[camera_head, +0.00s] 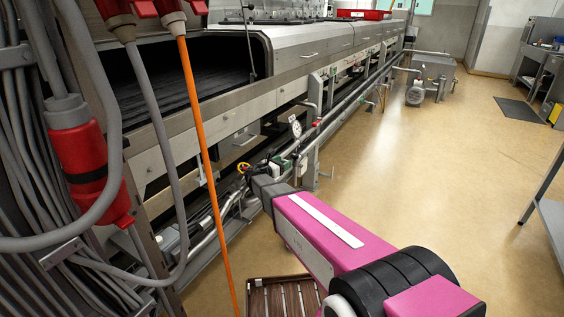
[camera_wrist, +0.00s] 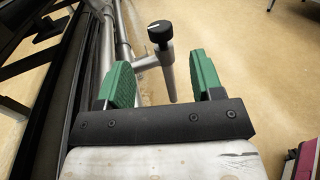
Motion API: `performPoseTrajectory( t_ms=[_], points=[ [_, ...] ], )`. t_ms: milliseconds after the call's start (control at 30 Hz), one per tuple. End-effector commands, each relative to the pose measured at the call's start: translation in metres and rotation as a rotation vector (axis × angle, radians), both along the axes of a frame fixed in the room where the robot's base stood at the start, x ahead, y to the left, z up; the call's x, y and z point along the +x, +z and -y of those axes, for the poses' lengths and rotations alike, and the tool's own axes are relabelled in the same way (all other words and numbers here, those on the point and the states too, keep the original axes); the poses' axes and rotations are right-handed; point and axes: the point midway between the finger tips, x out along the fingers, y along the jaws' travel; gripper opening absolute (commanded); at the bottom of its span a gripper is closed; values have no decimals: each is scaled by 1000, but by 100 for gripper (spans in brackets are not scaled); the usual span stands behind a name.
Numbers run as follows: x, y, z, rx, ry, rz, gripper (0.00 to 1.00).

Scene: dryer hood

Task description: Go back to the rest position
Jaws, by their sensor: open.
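My gripper (camera_wrist: 162,72) is open and empty, with its two green fingers wide apart in the wrist view. In the head view my pink arm reaches from the bottom right toward the pipework, and my gripper (camera_head: 274,163) is small there beside the pipes. A black knob with a white mark (camera_wrist: 160,33) sits on a grey pipe. In the wrist picture it shows between and beyond the fingertips; neither finger appears to touch it. The exact gap between gripper and knob cannot be told.
The long dryer machine (camera_head: 230,100) runs along the left and back, with pipes and a pressure gauge (camera_head: 296,129) on its side. Red plugs and an orange cable (camera_head: 197,120) hang at near left. A slatted wooden crate (camera_head: 262,300) is at the bottom.

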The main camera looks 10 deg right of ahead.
Motion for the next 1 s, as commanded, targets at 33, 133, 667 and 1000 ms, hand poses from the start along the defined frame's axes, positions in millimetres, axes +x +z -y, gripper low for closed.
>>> performPoseTrajectory(
  t_ms=[33, 133, 667, 1000],
  points=[
    [-1, 0, 1, 5, -2, 1, 60],
    [-7, -2, 8, 45, -18, 12, 60],
    [-150, -59, 97, 910, -544, 323, 60],
    [-263, -82, 90, 1476, -1212, 653, 60]
  ],
)
